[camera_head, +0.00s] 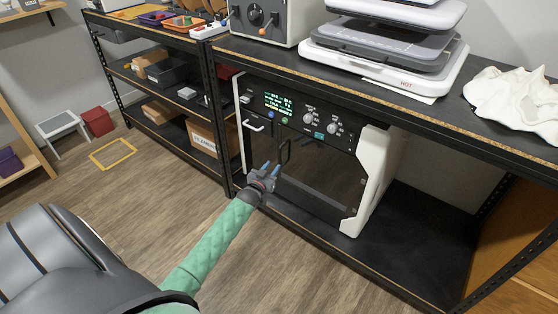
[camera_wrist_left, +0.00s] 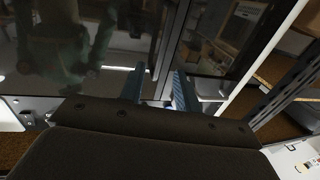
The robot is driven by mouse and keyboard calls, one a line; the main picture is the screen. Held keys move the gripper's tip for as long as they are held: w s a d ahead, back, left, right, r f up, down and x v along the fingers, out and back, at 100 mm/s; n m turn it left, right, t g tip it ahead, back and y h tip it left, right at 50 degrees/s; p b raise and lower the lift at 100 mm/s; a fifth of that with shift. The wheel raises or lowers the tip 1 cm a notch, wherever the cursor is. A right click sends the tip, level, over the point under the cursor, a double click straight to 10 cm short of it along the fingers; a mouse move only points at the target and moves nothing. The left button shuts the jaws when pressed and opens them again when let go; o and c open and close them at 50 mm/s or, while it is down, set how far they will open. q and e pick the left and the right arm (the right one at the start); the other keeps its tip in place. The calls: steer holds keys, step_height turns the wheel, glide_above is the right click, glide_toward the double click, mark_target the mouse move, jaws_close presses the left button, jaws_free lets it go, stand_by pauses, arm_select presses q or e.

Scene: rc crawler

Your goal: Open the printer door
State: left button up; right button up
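The printer (camera_head: 345,145) is a white and black box on the shelf under the worktop. Its dark glass door (camera_head: 322,180) looks shut. A black upright handle (camera_head: 284,152) is near the middle of the front. My left gripper (camera_head: 272,168) is in front of the door, just below and left of this handle. Its two blue fingers are apart with nothing visibly clamped. In the left wrist view, the fingers (camera_wrist_left: 160,88) show in front of dark glass (camera_wrist_left: 80,50), with a dark upright bar beyond the gap. I cannot tell whether they touch the handle. My right gripper is out of view.
A control panel (camera_head: 300,113) with a lit screen and knobs tops the printer front. The worktop (camera_head: 420,112) carries stacked trays (camera_head: 395,55) and a white cloth (camera_head: 515,100). Another shelf unit (camera_head: 165,85) stands at left. The wooden floor (camera_head: 130,195) before it is mostly free.

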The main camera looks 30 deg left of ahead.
arm_select(q)
steer(key=w, duration=0.6)
steer(key=shift+w+a, duration=0.2)
steer(key=shift+a, duration=0.25)
steer(key=shift+c, duration=0.2)
jaws_close()
